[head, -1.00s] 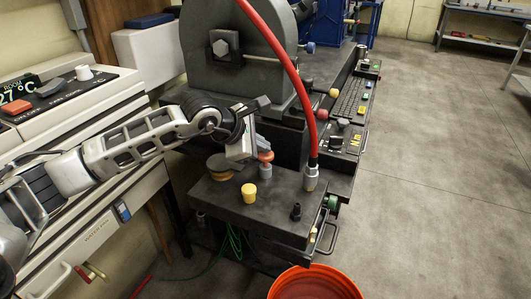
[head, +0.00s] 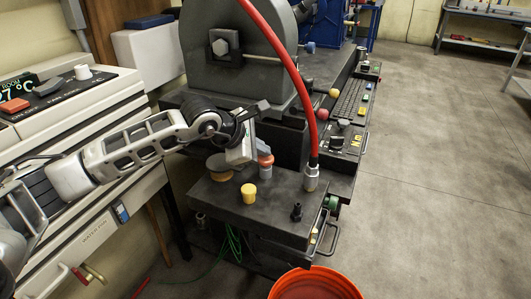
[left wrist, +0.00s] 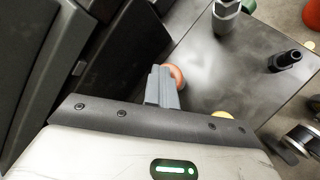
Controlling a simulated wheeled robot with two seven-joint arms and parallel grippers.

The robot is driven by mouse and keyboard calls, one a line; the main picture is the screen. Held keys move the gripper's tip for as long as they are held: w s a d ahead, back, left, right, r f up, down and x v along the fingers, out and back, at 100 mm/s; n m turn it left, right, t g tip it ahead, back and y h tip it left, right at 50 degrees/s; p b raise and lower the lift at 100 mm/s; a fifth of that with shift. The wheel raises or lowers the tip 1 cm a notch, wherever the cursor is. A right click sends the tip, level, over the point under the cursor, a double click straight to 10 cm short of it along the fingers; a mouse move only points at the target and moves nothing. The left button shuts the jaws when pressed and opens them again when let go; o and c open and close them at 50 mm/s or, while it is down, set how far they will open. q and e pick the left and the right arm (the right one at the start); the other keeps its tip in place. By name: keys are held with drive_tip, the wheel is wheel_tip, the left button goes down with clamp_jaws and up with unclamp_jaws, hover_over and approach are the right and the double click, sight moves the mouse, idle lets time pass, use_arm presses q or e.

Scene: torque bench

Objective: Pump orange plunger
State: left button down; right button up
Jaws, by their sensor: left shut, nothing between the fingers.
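The orange plunger (head: 265,160) stands upright in a grey collar on the dark bench block. My left gripper (head: 263,146) is shut and empty, its fingertips right at the plunger's top, pointing down to the right. In the left wrist view the shut fingers (left wrist: 164,88) partly cover the orange plunger (left wrist: 178,76). They look to be touching its top, but the exact contact is hidden. My right gripper is not in view.
A red hose (head: 303,88) rises from a metal fitting (head: 311,178). An orange bucket (head: 315,284) stands on the floor in front.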

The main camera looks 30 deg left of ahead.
sight(262, 159)
use_arm(q)
drive_tip(key=shift+f, duration=0.5)
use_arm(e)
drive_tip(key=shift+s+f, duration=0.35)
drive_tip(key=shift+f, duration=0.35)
use_arm(q)
drive_tip(key=shift+r, duration=0.15)
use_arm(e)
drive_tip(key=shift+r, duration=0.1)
use_arm(q)
drive_tip(key=shift+r+p, duration=0.5)
drive_tip(key=shift+r, duration=1.1)
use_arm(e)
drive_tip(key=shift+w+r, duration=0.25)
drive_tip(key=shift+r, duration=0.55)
use_arm(q)
drive_tip(key=shift+r, duration=0.15)
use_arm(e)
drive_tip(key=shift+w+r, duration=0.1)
use_arm(q)
drive_tip(key=shift+r+p, duration=0.9)
drive_tip(key=shift+r, duration=0.65)
drive_tip(key=shift+r+p, duration=0.45)
drive_tip(key=shift+r, duration=0.4)
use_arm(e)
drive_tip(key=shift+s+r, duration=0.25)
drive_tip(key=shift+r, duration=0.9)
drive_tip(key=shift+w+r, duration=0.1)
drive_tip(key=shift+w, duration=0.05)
